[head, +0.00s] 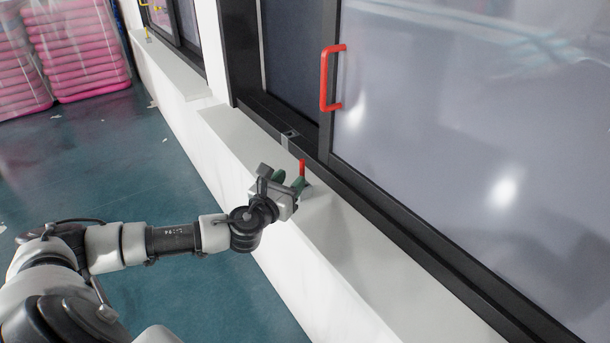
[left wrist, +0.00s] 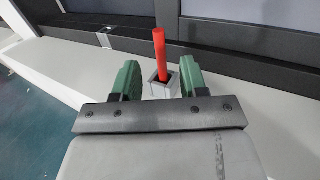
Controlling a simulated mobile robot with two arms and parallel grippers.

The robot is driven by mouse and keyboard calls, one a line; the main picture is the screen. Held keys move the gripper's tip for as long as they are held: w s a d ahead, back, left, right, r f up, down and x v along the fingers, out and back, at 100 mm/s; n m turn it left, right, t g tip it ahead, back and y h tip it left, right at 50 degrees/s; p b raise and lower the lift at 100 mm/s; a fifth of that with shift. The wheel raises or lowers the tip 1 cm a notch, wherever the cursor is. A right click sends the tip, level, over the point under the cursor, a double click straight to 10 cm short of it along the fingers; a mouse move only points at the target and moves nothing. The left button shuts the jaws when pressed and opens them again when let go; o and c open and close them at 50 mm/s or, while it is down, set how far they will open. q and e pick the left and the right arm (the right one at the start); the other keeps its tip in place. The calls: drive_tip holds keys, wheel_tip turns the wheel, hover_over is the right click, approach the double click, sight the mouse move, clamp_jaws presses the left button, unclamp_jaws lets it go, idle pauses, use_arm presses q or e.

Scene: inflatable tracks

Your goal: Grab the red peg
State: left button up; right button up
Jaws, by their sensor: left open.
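The red peg (left wrist: 159,52) stands nearly upright in a small grey square holder (left wrist: 160,83) on the white sill. In the head view the peg (head: 302,168) shows just beyond my left gripper (head: 289,181). My left gripper also shows in the left wrist view (left wrist: 158,80), its green fingers open. The peg and holder lie between and slightly beyond the fingertips. I cannot tell whether the fingers touch the holder. My right gripper is not in view.
The white sill (head: 345,240) runs along a dark window frame (head: 400,213). A red handle (head: 324,78) is fixed to the sliding pane above. Pink stacked inflatables (head: 75,45) stand far left. The teal floor (head: 130,165) beside the sill is mostly clear.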

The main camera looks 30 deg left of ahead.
sight(301, 170)
use_arm(q)
drive_tip(key=shift+w, duration=0.5)
drive_tip(key=shift+w+r+p, duration=0.15)
drive_tip(key=shift+w+p, duration=0.2)
drive_tip(key=shift+w, duration=0.25)
drive_tip(key=w, duration=0.2)
drive_tip(key=w+p, duration=0.1)
drive_tip(key=shift+w+a, duration=0.15)
drive_tip(key=shift+a, duration=0.1)
drive_tip(key=shift+w+f, duration=0.25)
drive_tip(key=shift+w, duration=0.2)
drive_tip(key=shift+s, duration=0.1)
drive_tip(key=shift+c, duration=0.6)
clamp_jaws()
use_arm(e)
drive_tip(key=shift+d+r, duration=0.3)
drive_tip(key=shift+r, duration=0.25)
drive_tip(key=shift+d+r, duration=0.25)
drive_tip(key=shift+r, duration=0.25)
